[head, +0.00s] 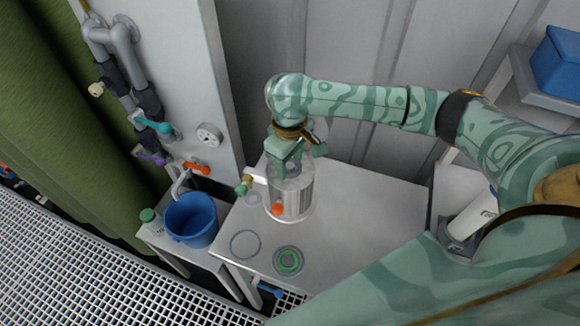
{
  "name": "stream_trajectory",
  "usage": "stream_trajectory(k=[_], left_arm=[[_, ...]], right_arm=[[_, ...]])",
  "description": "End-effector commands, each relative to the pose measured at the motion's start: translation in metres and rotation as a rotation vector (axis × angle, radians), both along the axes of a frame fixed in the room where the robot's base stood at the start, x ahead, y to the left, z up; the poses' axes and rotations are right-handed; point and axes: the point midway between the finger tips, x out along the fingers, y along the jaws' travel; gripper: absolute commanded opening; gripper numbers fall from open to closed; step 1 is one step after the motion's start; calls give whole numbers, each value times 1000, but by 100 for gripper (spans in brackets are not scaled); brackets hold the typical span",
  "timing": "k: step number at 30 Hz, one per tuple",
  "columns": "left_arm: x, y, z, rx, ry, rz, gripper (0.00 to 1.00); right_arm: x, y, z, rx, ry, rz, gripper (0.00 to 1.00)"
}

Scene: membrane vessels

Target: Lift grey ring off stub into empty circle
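My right gripper (295,152) points down just above a clear-topped, silver cylindrical vessel (291,198) on the white table. The wrist and the steep angle hide its fingertips, so I cannot tell whether it is open or holds anything. The vessel has an orange knob low on its front and a green-and-brass fitting at its left. A grey circle outline (245,244) on the table in front of the vessel is empty. A green ring (288,261) lies to the right of that circle. I cannot make out the grey ring or the stub clearly. My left gripper is out of view.
A blue bucket (191,219) and a green-capped bottle (149,218) stand on a lower stand at the left. Pipes with coloured valve handles run down the white panel (196,80). The white table (372,208) is clear right of the vessel.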

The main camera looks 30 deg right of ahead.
Motion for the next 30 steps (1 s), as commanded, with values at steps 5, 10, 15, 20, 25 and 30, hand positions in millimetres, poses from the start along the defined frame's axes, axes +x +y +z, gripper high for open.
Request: stream_trajectory(k=[5, 10, 15, 20, 25, 30], left_arm=[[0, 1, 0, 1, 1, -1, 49], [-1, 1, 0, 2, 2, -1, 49], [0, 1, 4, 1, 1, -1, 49], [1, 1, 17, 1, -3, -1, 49], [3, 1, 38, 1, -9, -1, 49], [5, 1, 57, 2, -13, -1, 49]], right_arm=[[0, 0, 0, 0, 0, 0, 27], [0, 0, 0, 0, 0, 0, 27], [0, 0, 7, 0, 0, -1, 27], [1, 0, 31, 0, -3, -1, 27], [-13, 22, 70, 2, -4, 6, 27], [-37, 58, 106, 2, -2, 8, 27]])
